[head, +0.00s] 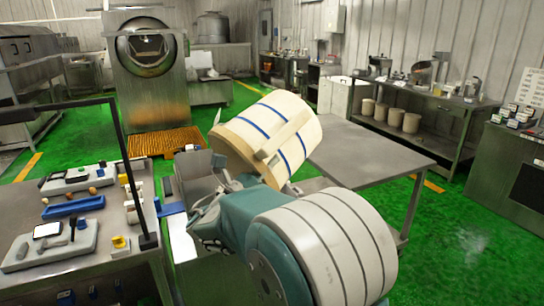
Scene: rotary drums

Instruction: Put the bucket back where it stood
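A large cream bucket (285,118) with blue stripes is tilted on its side in mid-air, in the middle of the head view. A pale bar runs along its near side. My gripper (226,176) is at the bucket's lower left end and appears shut on it. The exact finger contact is partly hidden by the bucket and my arm. The bucket overlaps the left end of a bare grey table (372,152) in the picture; it appears held above it, and I cannot tell the gap.
A workbench (95,262) with trays, tools and a black frame stands at left. A steel drum machine (146,75) is behind, with an orange grate (166,141) before it. A shelf bench (430,98) holds several small cream containers. Green floor is open at right.

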